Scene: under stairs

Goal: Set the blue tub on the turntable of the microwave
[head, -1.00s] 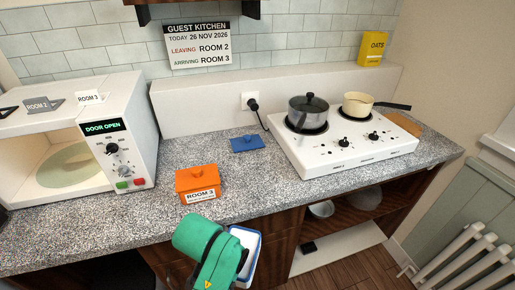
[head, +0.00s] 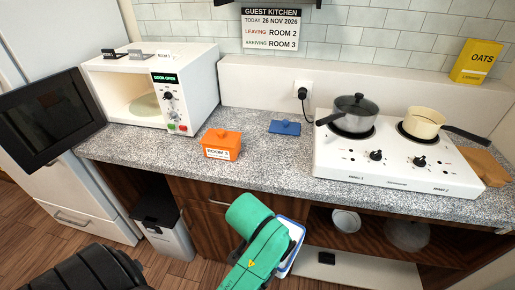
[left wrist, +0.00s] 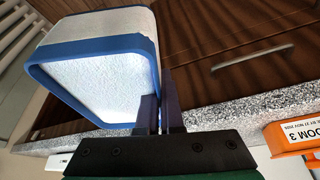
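The blue tub (head: 292,250) is partly hidden behind my green left arm in the head view, low in front of the counter. In the left wrist view the tub (left wrist: 100,62) shows pale walls, a blue rim and a whitish inside, and it is tilted. My left gripper (left wrist: 160,115) is shut on the tub's wall at the rim, one finger on each side. The microwave (head: 190,92) stands on the counter at the left, its door (head: 45,118) swung wide open. Its round turntable (head: 146,106) looks empty. My right gripper is not in view.
An orange tub (head: 221,145) labelled ROOM 3 sits on the counter right of the microwave. A blue lid (head: 285,127) lies behind it. A hob (head: 395,165) with two pans fills the right. A bin (head: 165,225) stands on the floor below the counter.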

